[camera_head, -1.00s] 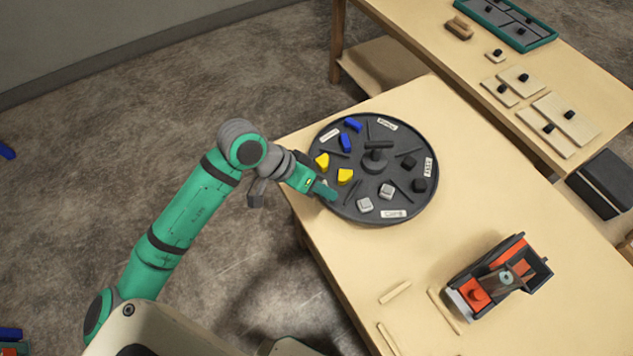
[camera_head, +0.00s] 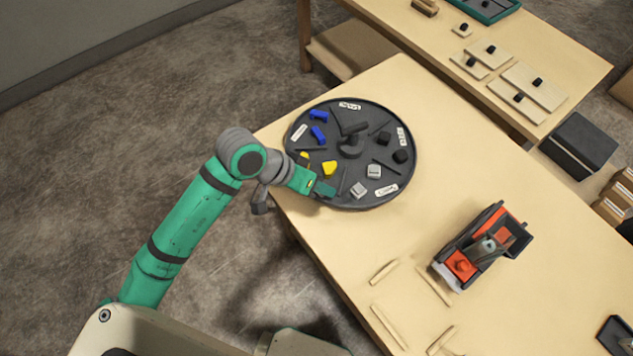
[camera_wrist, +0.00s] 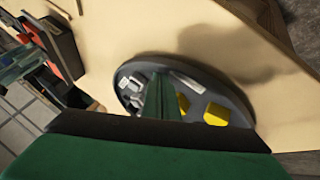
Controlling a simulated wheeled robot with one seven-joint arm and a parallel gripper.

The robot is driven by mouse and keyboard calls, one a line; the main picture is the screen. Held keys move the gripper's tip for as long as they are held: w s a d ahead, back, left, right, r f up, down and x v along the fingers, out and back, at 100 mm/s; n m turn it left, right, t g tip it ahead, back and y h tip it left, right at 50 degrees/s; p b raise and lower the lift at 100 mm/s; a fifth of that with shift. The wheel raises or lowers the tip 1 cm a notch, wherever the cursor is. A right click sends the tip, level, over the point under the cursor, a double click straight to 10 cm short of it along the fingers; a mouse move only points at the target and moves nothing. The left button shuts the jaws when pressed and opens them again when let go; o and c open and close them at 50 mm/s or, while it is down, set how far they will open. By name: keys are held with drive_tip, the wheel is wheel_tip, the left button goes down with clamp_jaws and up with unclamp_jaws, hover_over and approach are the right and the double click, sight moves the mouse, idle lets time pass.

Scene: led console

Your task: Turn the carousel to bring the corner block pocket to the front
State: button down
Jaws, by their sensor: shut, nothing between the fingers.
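The carousel (camera_head: 395,183) is a round dark grey tray with thin ribs between its pockets, near the table's left corner. Two blue blocks (camera_head: 318,132) lie at its upper left, two yellow blocks (camera_head: 329,167) at lower left, two light grey blocks (camera_head: 358,189) at the bottom, and black blocks (camera_head: 400,156) at right. White labels mark the pockets; I cannot read them surely. A dark hub with a bar (camera_head: 350,148) stands at the centre. My gripper (camera_head: 326,189) is shut and empty at the carousel's lower-left rim, between yellow and grey blocks. In the wrist view the fingers (camera_wrist: 163,100) overlap the tray.
A second table at the back holds boards with black knobs (camera_head: 538,82). A dark box (camera_head: 580,145) stands beyond. Table between carousel and truck is clear.

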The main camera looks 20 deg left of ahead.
drive_tip(key=s+v, duration=0.1)
drive_tip(key=v, duration=0.9)
drive_tip(key=shift+d, duration=0.4)
